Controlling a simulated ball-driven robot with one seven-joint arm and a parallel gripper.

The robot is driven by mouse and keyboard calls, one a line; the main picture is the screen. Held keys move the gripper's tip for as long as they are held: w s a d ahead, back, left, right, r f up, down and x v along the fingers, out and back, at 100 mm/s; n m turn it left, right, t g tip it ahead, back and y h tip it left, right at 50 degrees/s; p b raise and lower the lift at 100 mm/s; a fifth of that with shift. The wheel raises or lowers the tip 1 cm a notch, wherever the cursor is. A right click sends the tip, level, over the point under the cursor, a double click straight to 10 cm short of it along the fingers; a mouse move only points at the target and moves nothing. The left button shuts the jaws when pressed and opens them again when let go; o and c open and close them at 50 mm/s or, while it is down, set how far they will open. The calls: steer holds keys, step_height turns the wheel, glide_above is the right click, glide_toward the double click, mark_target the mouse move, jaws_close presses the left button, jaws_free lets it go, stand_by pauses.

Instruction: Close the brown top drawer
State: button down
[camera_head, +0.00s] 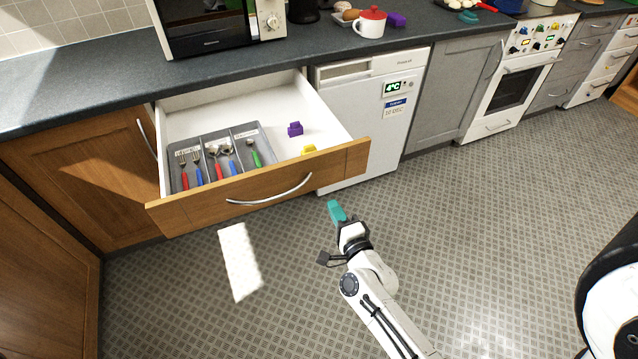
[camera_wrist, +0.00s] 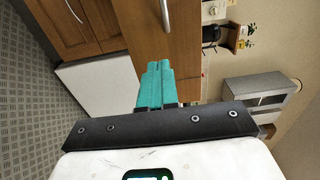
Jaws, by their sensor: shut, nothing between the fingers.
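The brown top drawer (camera_head: 260,188) is pulled well out from under the counter in the head view. Its wooden front carries a curved silver handle (camera_head: 270,194). Inside are a grey cutlery tray (camera_head: 232,133), a purple block (camera_head: 295,129) and a yellow block (camera_head: 308,149). My gripper (camera_head: 337,211) has teal fingers that are shut and empty. In the head view it shows just below the right part of the drawer front. In the wrist view the gripper's fingers (camera_wrist: 157,82) point at a brown wooden panel (camera_wrist: 165,45); I cannot tell whether they touch it.
A white patterned slab (camera_head: 240,262) shows below the drawer. The patterned floor (camera_head: 500,230) is clear to the right.

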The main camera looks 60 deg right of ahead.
mark_target(315, 176)
steer(key=x, duration=0.9)
steer(key=shift+w+d, duration=0.25)
steer(key=shift+w, duration=0.05)
